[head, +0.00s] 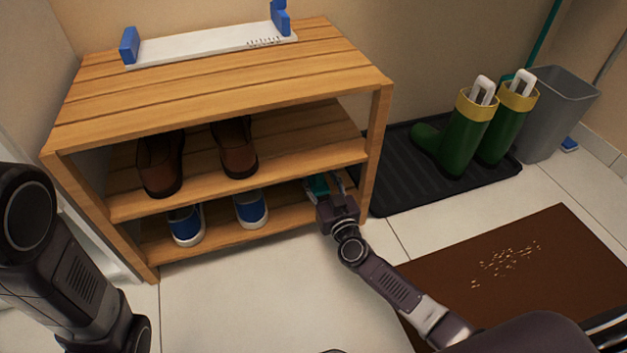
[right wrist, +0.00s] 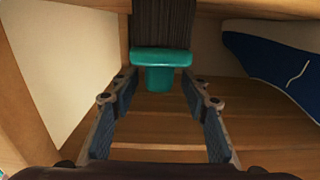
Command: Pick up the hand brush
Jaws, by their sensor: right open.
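The hand brush, teal with dark bristles, is on the lower shelf of the wooden rack at its right end. In the head view its teal part (head: 318,186) shows just beyond my right gripper (head: 335,197), which partly hides it. In the right wrist view the brush (right wrist: 161,58) is straight ahead, with its teal end toward me and dark bristles behind. My right gripper (right wrist: 160,88) is open, its fingers to either side of the teal end. I cannot tell whether they touch it. My left arm shows at the left, but its gripper is out of view.
The wooden rack (head: 230,88) holds brown shoes (head: 236,150) on the middle shelf and blue shoes (head: 250,210) below. Green boots (head: 468,135) stand on a black tray (head: 400,190) beside a grey bin (head: 560,110). A brown mat (head: 560,260) with crumbs lies right.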

